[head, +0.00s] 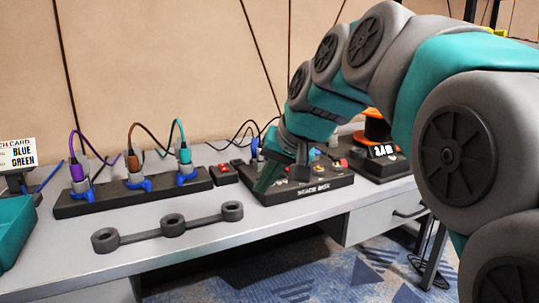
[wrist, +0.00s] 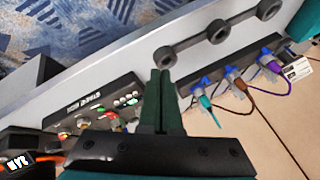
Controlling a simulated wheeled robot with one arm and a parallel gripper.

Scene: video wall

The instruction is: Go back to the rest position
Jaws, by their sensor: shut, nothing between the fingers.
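My arm reaches in from the right in the head view. My gripper (head: 270,178) points down at the left part of the black stage box (head: 312,196) on the grey desk. In the wrist view my gripper's two dark green fingers (wrist: 161,80) lie together with nothing between them. The stage box (wrist: 92,103) shows left of the fingers there. Whether the fingertips touch the box cannot be told. The arm hides part of the box's back.
A black strip (head: 130,198) with purple, brown and teal cable plugs stands left. A dark three-ring holder (head: 170,226) lies in front. A teal bin (head: 14,232) and a card reading blue green (head: 18,155) stand far left. An orange spool (head: 376,127) stands right.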

